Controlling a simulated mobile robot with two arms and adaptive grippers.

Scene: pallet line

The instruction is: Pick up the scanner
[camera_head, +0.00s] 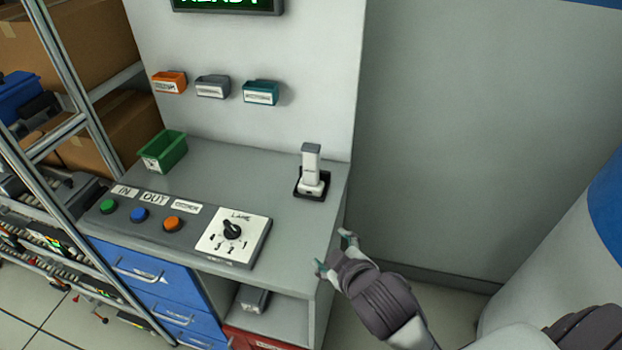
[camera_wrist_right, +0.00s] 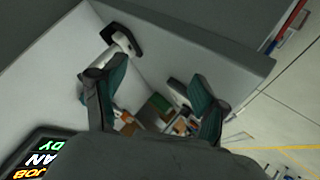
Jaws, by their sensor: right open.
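The scanner (camera_head: 311,165) is a white and grey handheld unit, standing upright in a small black cradle (camera_head: 318,195) near the right edge of the desk. My right gripper (camera_head: 335,254) is open and empty, just off the desk's right edge, nearer the camera and below the scanner in the head view. The scanner also shows in the right wrist view (camera_wrist_right: 121,41), at the upper left beyond the open fingers, apart from them. My left gripper is not in view.
The grey desk (camera_head: 245,180) carries a green bin (camera_head: 162,151), a button panel and a lane dial (camera_head: 232,231). Small bins hang on the back panel (camera_head: 260,92). A shelf rack with boxes stands left. The desk between bin and cradle is clear.

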